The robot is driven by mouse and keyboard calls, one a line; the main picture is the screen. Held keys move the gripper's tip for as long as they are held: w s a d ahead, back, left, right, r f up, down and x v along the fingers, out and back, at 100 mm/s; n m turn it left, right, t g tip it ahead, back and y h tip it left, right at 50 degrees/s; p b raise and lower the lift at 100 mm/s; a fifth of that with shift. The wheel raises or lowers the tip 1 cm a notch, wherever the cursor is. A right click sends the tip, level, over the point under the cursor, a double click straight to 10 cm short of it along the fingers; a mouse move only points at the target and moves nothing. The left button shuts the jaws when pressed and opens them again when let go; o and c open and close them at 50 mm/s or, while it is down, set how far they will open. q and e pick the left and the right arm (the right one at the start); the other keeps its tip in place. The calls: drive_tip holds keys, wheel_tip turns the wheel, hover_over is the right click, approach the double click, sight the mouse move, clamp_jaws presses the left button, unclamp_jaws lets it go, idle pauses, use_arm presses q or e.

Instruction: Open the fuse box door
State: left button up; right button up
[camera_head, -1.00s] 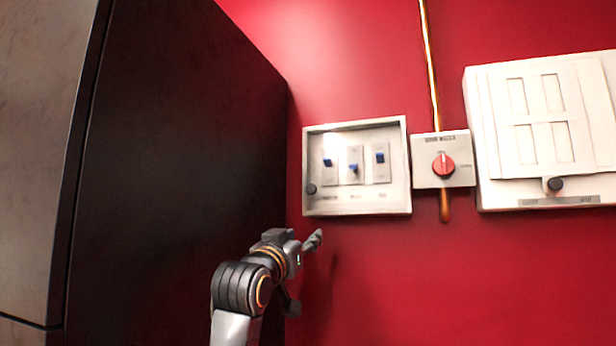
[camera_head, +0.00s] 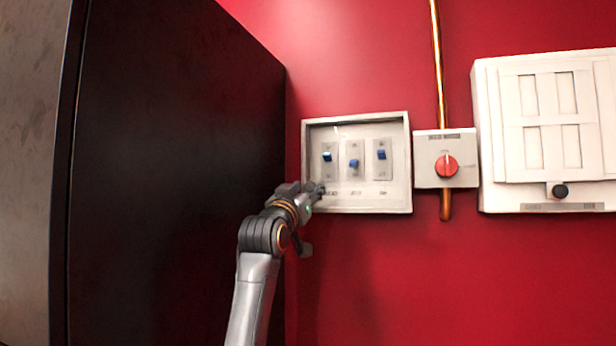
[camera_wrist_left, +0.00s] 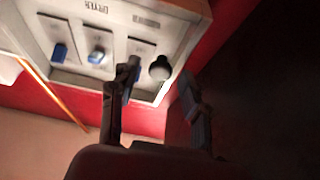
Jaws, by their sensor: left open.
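The fuse box (camera_head: 356,203) is a pale, shallow wall box with three blue switches behind what looks like a clear front door, which appears shut. Its round dark knob (camera_wrist_left: 160,68) shows in the left wrist view, ahead of and between my left gripper's fingertips, with no clear contact. In the head view my gripper hides the knob at the box's lower left corner. My left gripper (camera_head: 312,217) is open and empty, with its upper finger over that corner. It also shows in the left wrist view (camera_wrist_left: 158,82). My right gripper is not in view.
A tall dark cabinet (camera_head: 175,170) stands close to the left of my arm. A red rotary switch (camera_head: 446,166) on a pale plate and a larger white box (camera_head: 490,140) with a dark knob (camera_head: 559,191) are to the right. A copper pipe (camera_head: 436,60) runs vertically. The red wall below is clear.

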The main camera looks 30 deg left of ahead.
use_arm(q)
drive_tip(key=shift+w+r, duration=0.1)
drive_tip(key=shift+w, duration=0.3)
drive_tip(key=shift+c, duration=0.4)
clamp_jaws()
drive_tip(key=shift+s, duration=0.1)
